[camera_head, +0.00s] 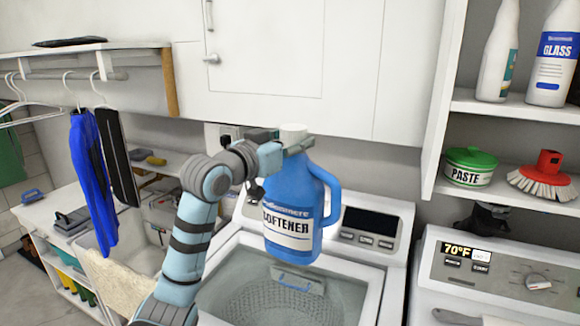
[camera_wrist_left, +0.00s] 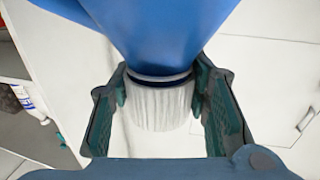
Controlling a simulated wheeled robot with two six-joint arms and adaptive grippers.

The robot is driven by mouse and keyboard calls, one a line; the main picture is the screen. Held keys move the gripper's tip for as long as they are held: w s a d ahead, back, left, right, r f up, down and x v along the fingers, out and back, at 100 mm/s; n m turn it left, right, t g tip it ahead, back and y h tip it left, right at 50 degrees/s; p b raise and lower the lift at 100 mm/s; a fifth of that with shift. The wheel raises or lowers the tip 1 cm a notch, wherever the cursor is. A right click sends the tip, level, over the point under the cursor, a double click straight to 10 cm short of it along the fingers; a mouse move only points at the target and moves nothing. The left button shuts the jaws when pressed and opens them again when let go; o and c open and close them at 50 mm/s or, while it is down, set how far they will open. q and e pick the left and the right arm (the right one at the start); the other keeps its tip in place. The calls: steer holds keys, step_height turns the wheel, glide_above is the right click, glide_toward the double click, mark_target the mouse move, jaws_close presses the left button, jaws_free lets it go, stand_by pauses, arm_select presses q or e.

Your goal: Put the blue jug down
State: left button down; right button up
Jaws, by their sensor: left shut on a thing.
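The blue jug (camera_head: 293,205), labelled SOFTENER with a white cap, is held upright above the open top of the washing machine. My left gripper (camera_head: 290,147) is shut around the jug's neck and cap. In the left wrist view the blue jug (camera_wrist_left: 160,35) fills the top, and its white ribbed cap (camera_wrist_left: 157,107) lies between the two fingers of my left gripper (camera_wrist_left: 160,95). The jug's base appears clear of the machine in the head view. My right gripper is not in view.
The washing machine (camera_head: 372,270) has an open tub below the jug and a control panel behind it. A dryer (camera_head: 500,285) stands to the right. White shelves (camera_head: 515,110) hold bottles, a paste tub and a brush. White cabinets (camera_head: 290,60) hang above.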

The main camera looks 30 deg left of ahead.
mark_target(288, 162)
arm_select(q)
steer(key=f, duration=0.3)
steer(key=shift+s+d+f, duration=0.2)
steer(key=shift+s+f, duration=0.1)
steer(key=shift+f, duration=0.05)
steer(key=f, duration=1.1)
steer(key=shift+w+a+b, duration=0.1)
steer(key=shift+w+b, duration=0.15)
steer(key=shift+b, duration=0.05)
step_height(288, 162, down, 4)
steer(key=shift+w+r, duration=0.1)
steer(key=c, duration=1.2)
jaws_free()
steer(key=shift+c, duration=0.2)
steer(key=o, duration=0.4)
steer(key=shift+s, duration=0.2)
steer(key=shift+c, duration=0.2)
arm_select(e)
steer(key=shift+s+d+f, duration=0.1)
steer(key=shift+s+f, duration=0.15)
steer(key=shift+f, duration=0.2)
